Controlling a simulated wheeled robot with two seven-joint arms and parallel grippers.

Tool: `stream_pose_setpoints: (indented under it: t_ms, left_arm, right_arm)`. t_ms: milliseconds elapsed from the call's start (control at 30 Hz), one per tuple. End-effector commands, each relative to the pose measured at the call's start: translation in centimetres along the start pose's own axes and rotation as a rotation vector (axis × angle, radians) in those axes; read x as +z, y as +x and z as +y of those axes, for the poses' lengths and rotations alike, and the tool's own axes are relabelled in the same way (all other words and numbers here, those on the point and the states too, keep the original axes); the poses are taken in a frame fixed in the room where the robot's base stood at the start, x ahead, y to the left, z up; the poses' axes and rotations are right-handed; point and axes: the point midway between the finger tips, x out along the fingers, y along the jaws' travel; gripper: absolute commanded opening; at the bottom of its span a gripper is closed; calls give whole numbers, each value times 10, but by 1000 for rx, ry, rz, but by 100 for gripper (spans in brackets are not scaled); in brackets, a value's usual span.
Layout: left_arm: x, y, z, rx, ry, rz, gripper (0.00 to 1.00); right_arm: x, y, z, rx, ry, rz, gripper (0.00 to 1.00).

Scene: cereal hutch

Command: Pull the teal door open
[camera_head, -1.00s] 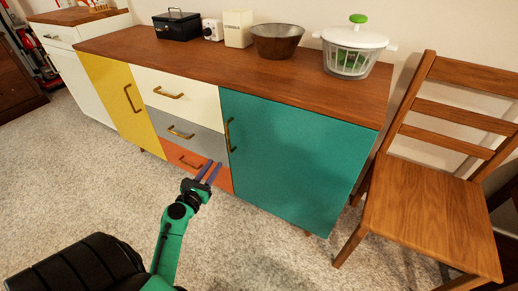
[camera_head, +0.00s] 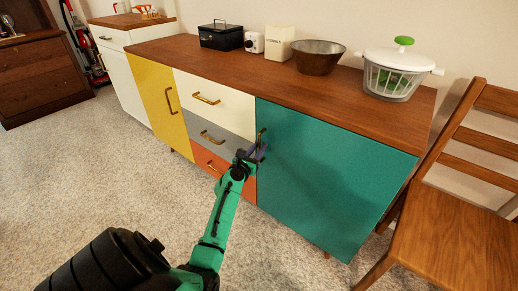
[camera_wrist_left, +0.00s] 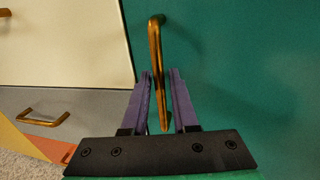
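The teal door (camera_head: 330,170) is on the right end of the sideboard and looks closed. Its brass bar handle (camera_head: 261,138) stands upright near the door's left edge. My left gripper (camera_head: 257,152) is at the lower part of this handle. In the left wrist view, the handle (camera_wrist_left: 155,50) runs between the two purple fingers of my left gripper (camera_wrist_left: 161,78), with a visible gap on each side. The gripper is open and holds nothing. My right gripper is out of view.
A wooden chair (camera_head: 455,240) stands close to the sideboard's right end. The wooden top (camera_head: 225,68) bears a salad spinner (camera_head: 393,75), a bowl (camera_head: 317,60), a cream canister (camera_head: 279,43) and a black box (camera_head: 221,37). Carpet before the door is clear.

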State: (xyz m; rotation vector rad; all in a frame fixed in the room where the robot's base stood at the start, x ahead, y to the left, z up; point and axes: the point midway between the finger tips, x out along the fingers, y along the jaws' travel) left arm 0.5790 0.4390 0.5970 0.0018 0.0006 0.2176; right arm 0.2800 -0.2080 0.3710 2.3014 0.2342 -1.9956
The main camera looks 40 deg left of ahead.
Motion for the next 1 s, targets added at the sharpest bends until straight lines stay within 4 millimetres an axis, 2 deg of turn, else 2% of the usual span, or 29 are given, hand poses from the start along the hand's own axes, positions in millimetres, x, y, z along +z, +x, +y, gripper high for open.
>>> stream_pose_setpoints:
  t_ms: [33,100,1000]
  left_arm:
    - [0,0,0,0,0,0,23]
    - [0,0,0,0,0,0,0]
    - [-1,-1,0,-1,0,1,0]
  right_arm:
    - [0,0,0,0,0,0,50]
    - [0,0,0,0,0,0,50]
    - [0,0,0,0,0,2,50]
